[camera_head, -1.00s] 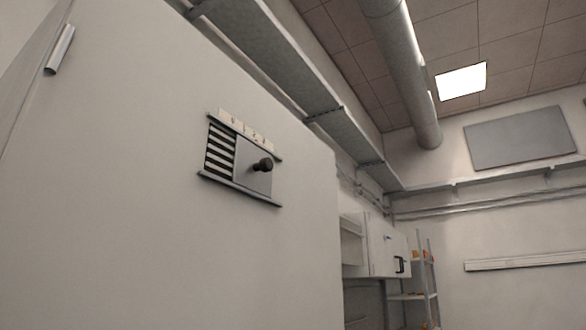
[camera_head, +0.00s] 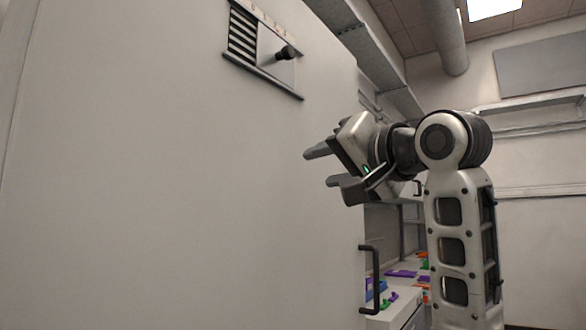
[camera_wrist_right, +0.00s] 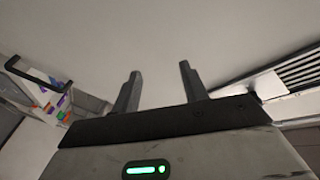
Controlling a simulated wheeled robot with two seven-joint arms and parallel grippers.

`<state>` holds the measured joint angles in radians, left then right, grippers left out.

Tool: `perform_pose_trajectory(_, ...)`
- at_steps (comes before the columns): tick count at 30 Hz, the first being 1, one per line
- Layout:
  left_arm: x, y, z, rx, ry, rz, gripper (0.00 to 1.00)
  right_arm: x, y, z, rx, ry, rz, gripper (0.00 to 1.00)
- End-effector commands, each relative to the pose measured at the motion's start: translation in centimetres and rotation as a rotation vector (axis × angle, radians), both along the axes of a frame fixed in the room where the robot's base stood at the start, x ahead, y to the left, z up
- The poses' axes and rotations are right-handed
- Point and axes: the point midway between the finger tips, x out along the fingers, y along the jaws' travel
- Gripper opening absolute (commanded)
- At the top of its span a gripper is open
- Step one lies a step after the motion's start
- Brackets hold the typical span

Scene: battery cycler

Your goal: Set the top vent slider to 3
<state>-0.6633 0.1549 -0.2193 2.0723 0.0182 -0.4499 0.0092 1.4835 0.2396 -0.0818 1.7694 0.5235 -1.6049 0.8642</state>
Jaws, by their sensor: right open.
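The top vent slider is a pale plate (camera_head: 270,58) with a dark round knob (camera_head: 287,52), running between two rails high on the white cabinet side (camera_head: 180,150). Dark slots (camera_head: 242,36) show to the left of the plate, and a faint number strip lies above it, too small to read. My right gripper (camera_head: 318,168) is open and empty, below and to the right of the knob and apart from it. In the right wrist view its two fingers (camera_wrist_right: 160,80) point at a blank pale surface. Slots (camera_wrist_right: 300,70) show there at the right edge. My left gripper is not in view.
A dark handle (camera_head: 369,280) stands at the cabinet's lower right. Behind it is a surface with several small coloured parts (camera_head: 400,273). Metal duct and trays run overhead. The panel below the vent is clear.

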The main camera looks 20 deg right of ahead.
Motion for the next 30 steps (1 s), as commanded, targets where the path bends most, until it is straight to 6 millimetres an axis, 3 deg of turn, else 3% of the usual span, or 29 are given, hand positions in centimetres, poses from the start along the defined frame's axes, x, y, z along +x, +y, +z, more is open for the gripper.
perform_pose_trajectory(1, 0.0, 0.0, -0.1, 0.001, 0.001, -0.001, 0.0, -2.4, -0.3, 4.3, 0.042, -0.059, 0.013, 0.44)
perform_pose_trajectory(4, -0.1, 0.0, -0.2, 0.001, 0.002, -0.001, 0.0, -6.2, -0.5, 9.8, 0.111, -0.131, 0.047, 0.44)
perform_pose_trajectory(6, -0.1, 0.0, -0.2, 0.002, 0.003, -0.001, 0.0, -8.5, -0.6, 12.4, 0.144, -0.166, 0.067, 0.44)
perform_pose_trajectory(9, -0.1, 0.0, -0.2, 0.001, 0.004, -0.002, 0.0, -10.6, -0.7, 14.6, 0.174, -0.197, 0.087, 0.44)
perform_pose_trajectory(12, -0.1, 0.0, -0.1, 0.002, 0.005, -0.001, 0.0, -11.2, -0.6, 15.7, 0.187, -0.208, 0.097, 0.44)
perform_pose_trajectory(17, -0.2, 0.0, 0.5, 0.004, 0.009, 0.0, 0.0, -9.5, 0.1, 16.4, 0.187, -0.207, 0.099, 0.44)
perform_pose_trajectory(30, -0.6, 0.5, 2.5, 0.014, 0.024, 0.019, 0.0, -1.1, 3.5, 19.1, 0.186, -0.208, 0.098, 0.44)
